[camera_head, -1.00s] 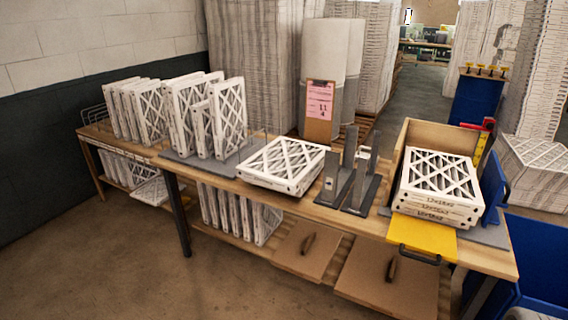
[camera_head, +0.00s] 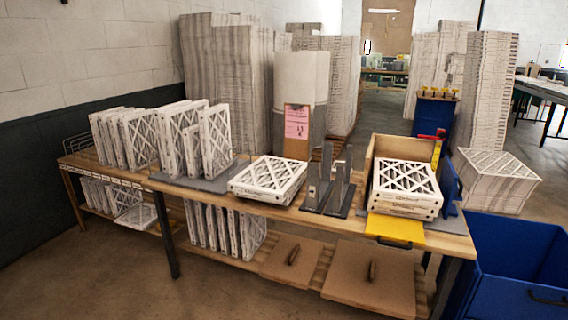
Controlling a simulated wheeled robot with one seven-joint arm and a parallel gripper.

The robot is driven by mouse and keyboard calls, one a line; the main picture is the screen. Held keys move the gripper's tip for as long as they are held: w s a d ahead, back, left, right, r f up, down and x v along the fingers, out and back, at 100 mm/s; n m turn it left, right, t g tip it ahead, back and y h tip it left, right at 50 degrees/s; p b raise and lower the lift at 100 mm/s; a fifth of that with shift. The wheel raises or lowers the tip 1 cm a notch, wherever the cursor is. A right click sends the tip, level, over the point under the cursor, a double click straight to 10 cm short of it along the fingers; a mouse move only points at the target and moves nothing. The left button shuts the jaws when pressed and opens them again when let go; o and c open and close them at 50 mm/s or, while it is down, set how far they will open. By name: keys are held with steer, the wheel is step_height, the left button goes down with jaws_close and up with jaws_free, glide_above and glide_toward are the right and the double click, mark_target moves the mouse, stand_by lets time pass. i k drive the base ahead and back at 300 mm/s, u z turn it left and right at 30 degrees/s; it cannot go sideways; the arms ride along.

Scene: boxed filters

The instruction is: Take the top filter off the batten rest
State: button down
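A flat filter pile (camera_head: 268,178) with white frames and a lattice face lies on the middle of the bench. It seems to be more than one filter deep. Any battens under it are hidden or too small to make out. Another flat stack of several filters (camera_head: 405,187) sits at the right, in front of a wooden-sided box (camera_head: 390,147) and above a yellow plate (camera_head: 396,227). I cannot tell for certain which support is the batten rest. My gripper is not in view.
Upright filters (camera_head: 215,141) stand in racks on the bench's left. Dark metal uprights (camera_head: 326,175) stand between the two flat piles. A pink-labelled clipboard (camera_head: 297,124) is behind. A blue bin (camera_head: 510,262) is at lower right. The floor in front is clear at the left.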

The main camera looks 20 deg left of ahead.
mark_target(272, 179)
steer(key=u, duration=0.65)
steer(key=i, duration=0.7)
steer(key=u, duration=1.2)
steer(key=i, duration=2)
steer(key=z, duration=0.9)
steer(key=i, duration=1.05)
steer(key=z, duration=0.95)
